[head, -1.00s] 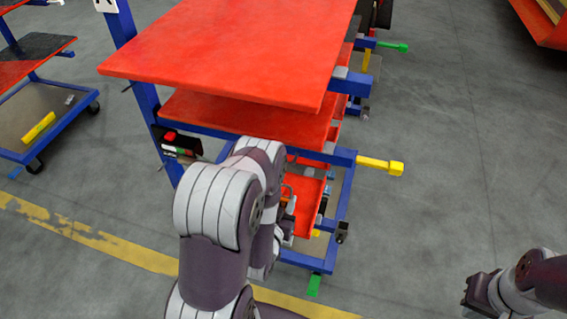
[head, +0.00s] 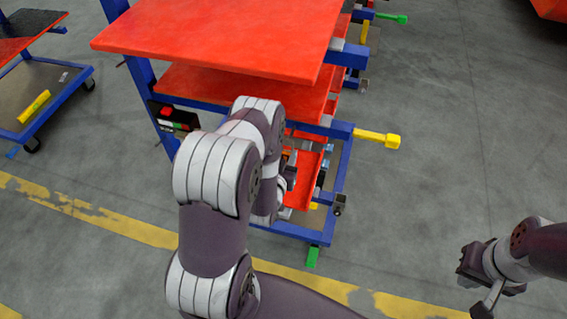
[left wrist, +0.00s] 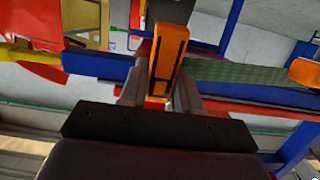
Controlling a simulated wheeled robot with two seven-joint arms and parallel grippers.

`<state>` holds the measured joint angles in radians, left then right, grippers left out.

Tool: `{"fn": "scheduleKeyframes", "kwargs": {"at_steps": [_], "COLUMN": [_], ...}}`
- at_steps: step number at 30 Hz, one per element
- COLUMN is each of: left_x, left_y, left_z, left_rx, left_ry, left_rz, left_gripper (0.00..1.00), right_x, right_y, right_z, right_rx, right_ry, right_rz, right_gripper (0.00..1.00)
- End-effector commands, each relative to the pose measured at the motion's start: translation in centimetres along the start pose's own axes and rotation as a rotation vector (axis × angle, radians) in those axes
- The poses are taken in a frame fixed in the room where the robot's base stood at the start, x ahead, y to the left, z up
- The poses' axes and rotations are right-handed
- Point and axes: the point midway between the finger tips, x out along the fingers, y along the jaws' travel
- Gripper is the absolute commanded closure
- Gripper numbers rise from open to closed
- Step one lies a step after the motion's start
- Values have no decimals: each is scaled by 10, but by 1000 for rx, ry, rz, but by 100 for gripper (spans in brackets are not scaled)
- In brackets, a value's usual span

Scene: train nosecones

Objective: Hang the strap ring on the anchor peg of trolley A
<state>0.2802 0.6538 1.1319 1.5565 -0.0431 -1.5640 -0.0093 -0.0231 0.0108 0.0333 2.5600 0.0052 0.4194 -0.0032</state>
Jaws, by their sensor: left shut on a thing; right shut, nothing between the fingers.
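In the left wrist view, my left gripper (left wrist: 160,95) is shut on an orange strap end piece (left wrist: 168,60) with a dark slot. A grey-green strap (left wrist: 245,74) runs from near it to the right, toward a second orange piece (left wrist: 305,72). I cannot tell which piece is the strap ring. In the head view, my left arm hides its gripper in front of the red-shelved trolley (head: 215,35). A yellow peg-like bar (head: 378,138) sticks out right from the trolley's blue frame. No trolley letter is readable. My right gripper (head: 474,264) is shut and empty over the floor at lower right.
A green-tipped foot (head: 313,257) is at the trolley's near bottom corner. A small panel (head: 172,117) hangs on its left side. Another trolley with a yellow bar (head: 34,106) stands at left. The grey floor at right is clear, with a yellow line (head: 100,215) in front.

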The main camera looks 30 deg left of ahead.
Motion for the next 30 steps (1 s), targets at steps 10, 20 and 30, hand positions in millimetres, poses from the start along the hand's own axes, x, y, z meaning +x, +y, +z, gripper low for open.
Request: {"fn": "scheduleKeyframes", "kwargs": {"at_steps": [10,20,30], "left_x": [28,38,38], "left_y": [0,0,0], "left_z": [1,4,3], "left_rx": [0,0,0], "left_ry": [1,1,1], "left_rz": [0,0,0], "left_gripper": [100,100,100], "right_x": [13,21,20], "right_y": [0,0,0], "right_z": [2,2,2], "right_rx": [0,0,0], "right_ry": [0,0,0], "right_rz": [0,0,0], "right_gripper": [100,100,100]}}
